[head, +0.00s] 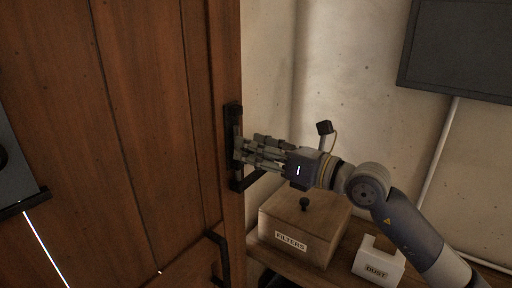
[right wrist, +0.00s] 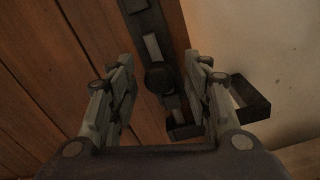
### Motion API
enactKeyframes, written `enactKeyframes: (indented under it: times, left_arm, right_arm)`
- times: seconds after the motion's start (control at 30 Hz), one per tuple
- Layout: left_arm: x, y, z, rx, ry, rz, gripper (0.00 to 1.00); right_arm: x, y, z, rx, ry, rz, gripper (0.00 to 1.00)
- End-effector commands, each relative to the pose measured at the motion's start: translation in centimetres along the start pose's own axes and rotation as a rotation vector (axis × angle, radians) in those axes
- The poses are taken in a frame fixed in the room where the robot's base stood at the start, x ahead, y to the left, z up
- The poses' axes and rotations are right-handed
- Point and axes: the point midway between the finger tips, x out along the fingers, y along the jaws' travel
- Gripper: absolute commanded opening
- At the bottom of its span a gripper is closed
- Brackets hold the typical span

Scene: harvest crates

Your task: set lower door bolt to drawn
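The lower door bolt (head: 234,115) is a black upright fitting on the edge of the brown wooden door (head: 150,110). In the right wrist view the bolt (right wrist: 152,46) shows a pale metal rod and a round dark knob (right wrist: 160,78). My right gripper (head: 242,149) is at the bolt, partly covering it in the head view. In the right wrist view my right gripper (right wrist: 160,68) is open, one finger on each side of the knob, with visible gaps. I cannot tell whether the rod is drawn. My left gripper is not in view.
A black bracket (right wrist: 252,97) juts out beside the right finger. A wooden FILTERS box (head: 290,238) and a white DUST holder (head: 379,263) sit on a shelf below my right arm. A black handle (head: 222,258) is lower down. A dark panel (head: 460,50) hangs upper right.

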Motion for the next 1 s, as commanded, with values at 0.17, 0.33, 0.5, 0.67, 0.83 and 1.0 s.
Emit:
enactKeyframes:
  times: [0.17,0.33,0.5,0.67,0.83,1.0]
  left_arm:
    - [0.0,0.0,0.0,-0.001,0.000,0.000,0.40]
    - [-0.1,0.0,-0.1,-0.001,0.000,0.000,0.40]
    - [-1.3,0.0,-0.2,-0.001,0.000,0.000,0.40]
    - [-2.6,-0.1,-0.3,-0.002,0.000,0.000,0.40]
    - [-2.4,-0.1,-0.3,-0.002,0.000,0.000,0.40]
    - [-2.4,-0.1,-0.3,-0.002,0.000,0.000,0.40]
  right_arm:
    - [0.0,0.0,0.0,0.000,0.000,0.000,0.03]
    - [0.0,0.0,0.1,0.000,-0.001,0.000,0.00]
    - [-0.1,0.6,2.4,-0.002,-0.004,0.000,0.00]
    - [0.0,1.3,5.0,-0.001,-0.004,0.000,0.00]
    - [-0.1,1.3,5.1,-0.001,-0.007,0.001,0.00]
    - [-0.1,1.3,5.2,-0.002,-0.011,0.001,0.34]
